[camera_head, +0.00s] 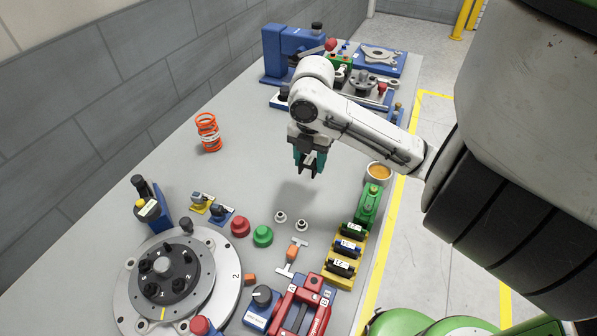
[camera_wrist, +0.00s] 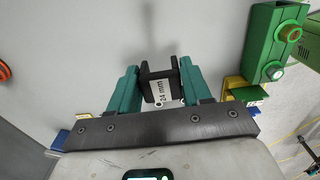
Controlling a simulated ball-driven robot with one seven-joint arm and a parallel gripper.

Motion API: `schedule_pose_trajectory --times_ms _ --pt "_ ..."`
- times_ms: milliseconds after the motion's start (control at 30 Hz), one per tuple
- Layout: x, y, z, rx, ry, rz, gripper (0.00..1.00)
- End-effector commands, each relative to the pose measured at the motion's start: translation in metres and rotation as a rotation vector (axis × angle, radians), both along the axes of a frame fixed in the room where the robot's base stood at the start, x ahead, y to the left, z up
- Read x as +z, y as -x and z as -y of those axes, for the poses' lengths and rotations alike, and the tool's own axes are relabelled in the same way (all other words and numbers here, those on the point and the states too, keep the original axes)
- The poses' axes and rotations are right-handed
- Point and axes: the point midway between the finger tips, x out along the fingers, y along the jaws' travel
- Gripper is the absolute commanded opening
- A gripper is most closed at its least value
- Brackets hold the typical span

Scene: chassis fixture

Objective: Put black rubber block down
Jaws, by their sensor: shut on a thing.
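My gripper (camera_head: 308,165) hangs over the grey table, with its teal fingers pointing down. In the wrist view my gripper (camera_wrist: 162,88) is shut on the black rubber block (camera_wrist: 158,72), which has a white label reading "24 mm". The block (camera_head: 308,170) shows small and dark between the fingertips in the head view. A shadow lies on the table below, apart from the block, so it is held in the air. The underside of the block is hidden.
The grey table (camera_head: 252,180) is bare under and left of my gripper. An orange spring (camera_head: 208,132) stands at the left. A yellow rack (camera_head: 345,254) with black labelled pieces, a green block (camera_head: 368,205) and an orange-filled cup (camera_head: 378,173) line the right edge. A round fixture (camera_head: 170,275) stands in front.

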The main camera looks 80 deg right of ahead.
Motion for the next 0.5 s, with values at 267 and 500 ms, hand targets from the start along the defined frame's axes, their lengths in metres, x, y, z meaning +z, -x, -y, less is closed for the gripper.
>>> schedule_pose_trajectory --times_ms 267,500 --pt "-0.026 -0.021 0.001 0.001 -0.001 0.001 0.18" --pt "-0.056 -0.026 0.001 -0.002 -0.003 0.002 0.18"
